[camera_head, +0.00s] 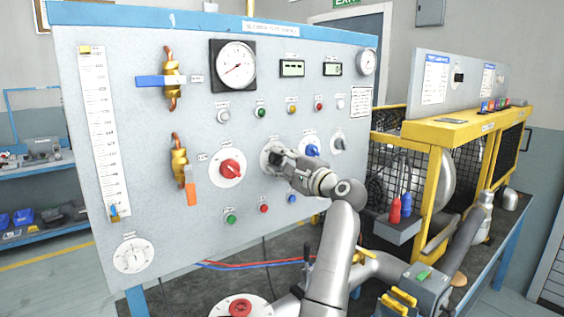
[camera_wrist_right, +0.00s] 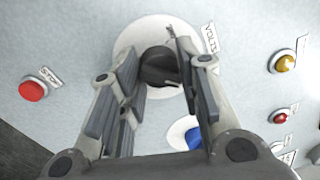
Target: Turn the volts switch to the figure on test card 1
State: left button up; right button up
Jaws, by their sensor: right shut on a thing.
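The volts switch is a black knob (camera_wrist_right: 158,68) on a round white dial (camera_wrist_right: 127,48), with a "VOLTS" label (camera_wrist_right: 209,38) beside it in the right wrist view. In the head view the dial (camera_head: 265,159) is mostly hidden by my right gripper (camera_head: 275,158). That gripper reaches the panel from the right and is shut on the knob, one finger on each side. The dial's figures and the knob's setting cannot be read. White cards (camera_head: 435,78) (camera_head: 487,80) hang on a grey board at the right; which is test card 1 cannot be told. My left gripper is not in view.
A red knob (camera_head: 231,168) sits left of the volts switch and a blue knob (camera_head: 312,150) right of it. Push buttons and gauges surround them on the panel (camera_head: 130,120). A yellow caged frame (camera_head: 440,130) stands at the right.

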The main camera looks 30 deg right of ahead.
jog(key=o, duration=1)
jog(key=shift+w+a+f, duration=0.1)
jog(key=shift+a, duration=0.05)
jog(key=s, duration=0.8)
jog(key=s+d+f, duration=0.1)
jog(key=s, duration=0.3)
